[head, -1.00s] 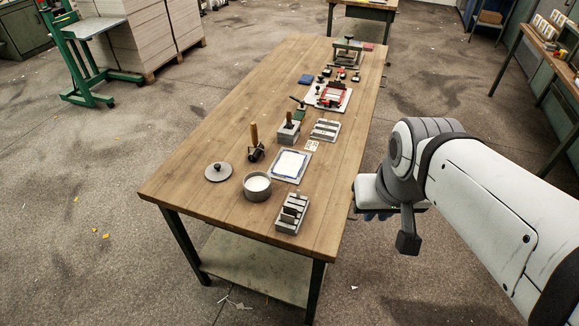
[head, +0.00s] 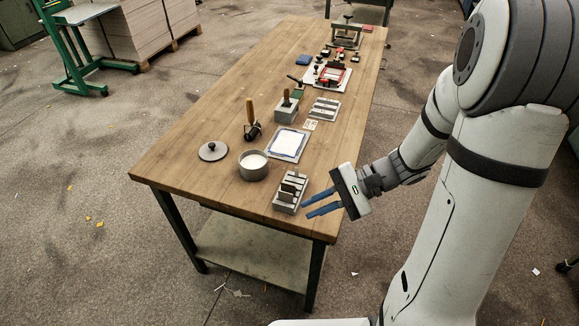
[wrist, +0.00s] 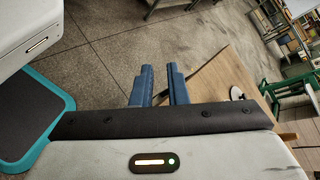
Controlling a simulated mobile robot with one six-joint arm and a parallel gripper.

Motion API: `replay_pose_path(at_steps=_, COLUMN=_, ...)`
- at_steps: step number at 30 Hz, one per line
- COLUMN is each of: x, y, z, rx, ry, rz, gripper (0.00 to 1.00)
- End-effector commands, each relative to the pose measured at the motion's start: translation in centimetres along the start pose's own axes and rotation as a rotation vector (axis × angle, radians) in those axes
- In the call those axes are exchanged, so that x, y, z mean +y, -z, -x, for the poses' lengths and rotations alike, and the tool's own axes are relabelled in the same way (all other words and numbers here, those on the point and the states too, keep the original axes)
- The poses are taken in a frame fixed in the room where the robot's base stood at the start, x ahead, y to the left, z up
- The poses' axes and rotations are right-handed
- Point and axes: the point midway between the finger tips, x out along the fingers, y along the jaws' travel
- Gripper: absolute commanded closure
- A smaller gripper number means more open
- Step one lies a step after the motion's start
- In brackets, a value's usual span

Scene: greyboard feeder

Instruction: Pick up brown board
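I cannot clearly make out a brown board. A grey slotted holder (head: 291,192) with upright thin pieces stands at the table's near right corner; their colours are too small to tell. A second slotted holder (head: 323,109) lies farther up the table. My gripper (head: 307,210) has blue fingers, apart and empty, just right of the near holder by the table edge. The fingers also show in the wrist view (wrist: 160,68), with a gap between them and nothing held.
The wooden table (head: 190,177) also carries a pot (head: 253,165), a lid (head: 213,151), a roller (head: 251,125), a white sheet on a tray (head: 287,144) and a red-framed fixture (head: 331,75). The table's near left part is clear. Stacked sheets (head: 130,38) stand behind.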

Motion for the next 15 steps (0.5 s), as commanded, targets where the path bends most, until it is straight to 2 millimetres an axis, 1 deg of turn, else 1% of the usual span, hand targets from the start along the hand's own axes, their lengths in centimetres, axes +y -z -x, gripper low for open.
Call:
replay_pose_path(at_steps=1, x=0.3, y=2.2, z=-0.5, rx=-0.031, ry=0.092, rz=-0.059, gripper=0.86)
replay_pose_path(at_steps=6, x=-0.1, y=7.7, z=-0.3, rx=-0.081, ry=0.384, rz=-0.195, gripper=0.86)
replay_pose_path(at_steps=9, x=0.1, y=10.5, z=0.1, rx=-0.084, ry=0.518, rz=-0.250, gripper=0.86)
replay_pose_path(at_steps=12, x=0.3, y=12.4, z=0.6, rx=-0.079, ry=0.610, rz=-0.286, gripper=0.86)
replay_pose_path(at_steps=15, x=0.5, y=13.5, z=0.8, rx=-0.073, ry=0.661, rz=-0.305, gripper=0.86)
